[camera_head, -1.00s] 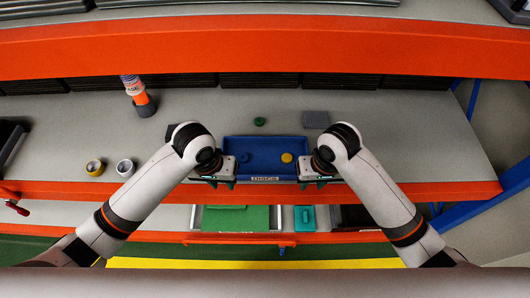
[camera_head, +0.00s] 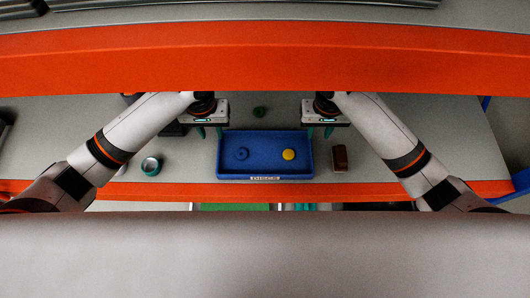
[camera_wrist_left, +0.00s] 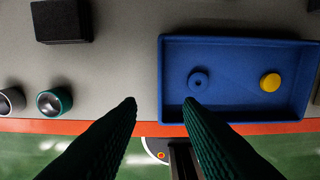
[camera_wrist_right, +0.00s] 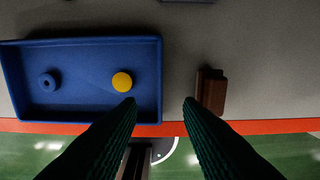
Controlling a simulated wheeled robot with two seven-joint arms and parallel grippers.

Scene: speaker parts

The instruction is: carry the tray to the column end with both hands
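The blue tray (camera_head: 265,171) rests on the grey shelf top near its orange front edge. A blue ring-shaped part (camera_head: 241,153) and a yellow round part (camera_head: 289,154) lie in it. My left gripper (camera_head: 209,133) is open above the tray's left end; the tray also shows in the left wrist view (camera_wrist_left: 235,116). My right gripper (camera_head: 319,133) is open above the tray's right end; the tray also shows in the right wrist view (camera_wrist_right: 90,115). Both grippers' fingers are spread with nothing between them, and neither appears to hold the tray.
A brown block (camera_head: 340,158) lies right of the tray. A teal-rimmed cup (camera_head: 151,166) stands to the left, with a dark block (camera_wrist_left: 62,21) behind it. An orange upper shelf edge (camera_head: 265,55) crosses overhead.

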